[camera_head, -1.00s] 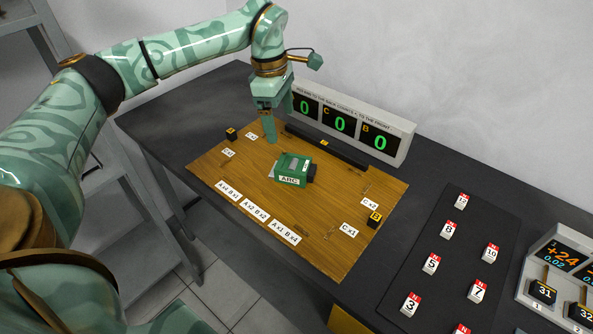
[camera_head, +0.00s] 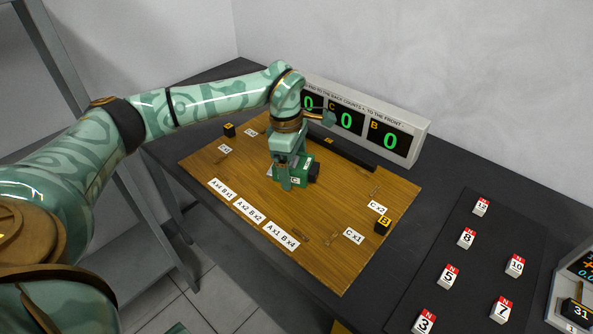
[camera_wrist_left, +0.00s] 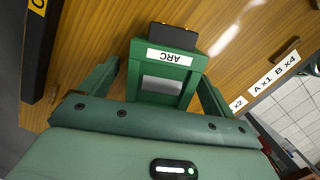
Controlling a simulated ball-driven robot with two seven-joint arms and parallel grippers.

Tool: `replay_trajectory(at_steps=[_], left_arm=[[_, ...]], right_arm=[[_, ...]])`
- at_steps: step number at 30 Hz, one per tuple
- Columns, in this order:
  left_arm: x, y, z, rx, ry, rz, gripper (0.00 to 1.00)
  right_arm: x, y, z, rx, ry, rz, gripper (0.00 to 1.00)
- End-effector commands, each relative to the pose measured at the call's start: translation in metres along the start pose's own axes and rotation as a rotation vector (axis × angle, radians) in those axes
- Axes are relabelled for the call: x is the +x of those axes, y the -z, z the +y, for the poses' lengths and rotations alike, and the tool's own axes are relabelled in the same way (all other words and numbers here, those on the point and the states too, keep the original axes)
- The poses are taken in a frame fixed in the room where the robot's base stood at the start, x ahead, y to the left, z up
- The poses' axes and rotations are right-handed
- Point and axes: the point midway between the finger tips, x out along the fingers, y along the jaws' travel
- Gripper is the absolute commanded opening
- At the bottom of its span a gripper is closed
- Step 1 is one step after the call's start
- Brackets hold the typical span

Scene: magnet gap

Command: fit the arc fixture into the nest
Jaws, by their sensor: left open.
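The arc fixture (camera_head: 306,166) is a green block labelled ARC, lying on the wooden board. In the left wrist view the arc fixture (camera_wrist_left: 168,57) shows its white label and a dark block (camera_wrist_left: 174,38) at its far end. My left gripper (camera_head: 287,183) is at the fixture and hides much of it in the head view. In the left wrist view its open fingers stand on either side of the green body; whether they touch it I cannot tell. I cannot tell which feature is the nest. My right gripper is not in view.
The wooden board (camera_head: 330,235) carries white count labels and a black block B (camera_head: 383,225). A long black bar (camera_head: 345,154) lies along its back. Behind stands a counter display (camera_head: 390,138) reading zeros. Several red-and-white numbered blocks stand on a dark mat (camera_head: 480,250) at right.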

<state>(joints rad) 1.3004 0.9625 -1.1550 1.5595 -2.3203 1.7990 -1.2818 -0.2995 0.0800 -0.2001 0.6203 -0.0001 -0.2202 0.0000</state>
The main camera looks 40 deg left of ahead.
Motion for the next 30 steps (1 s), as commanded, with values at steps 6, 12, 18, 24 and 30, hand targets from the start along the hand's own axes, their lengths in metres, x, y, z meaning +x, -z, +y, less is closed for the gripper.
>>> replay_trajectory(at_steps=[6, 12, 18, 24, 30], left_arm=[[-0.003, 0.0, 0.0, 0.0, -0.002, -0.001, 0.7], [-0.004, -0.001, 0.001, 0.0, -0.004, -0.002, 0.17], [-0.004, 0.0, 0.001, 0.0, -0.004, -0.002, 0.17], [-0.019, -0.002, 0.001, 0.0, -0.006, -0.004, 0.17], [-0.056, -0.009, -0.011, 0.005, -0.01, -0.005, 0.17]], right_arm=[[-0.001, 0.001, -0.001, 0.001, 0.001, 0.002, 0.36], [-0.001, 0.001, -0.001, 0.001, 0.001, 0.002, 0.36], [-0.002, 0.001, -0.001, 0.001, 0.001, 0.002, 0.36], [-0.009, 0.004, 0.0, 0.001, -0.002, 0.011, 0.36], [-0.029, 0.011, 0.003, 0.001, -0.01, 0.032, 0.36]])
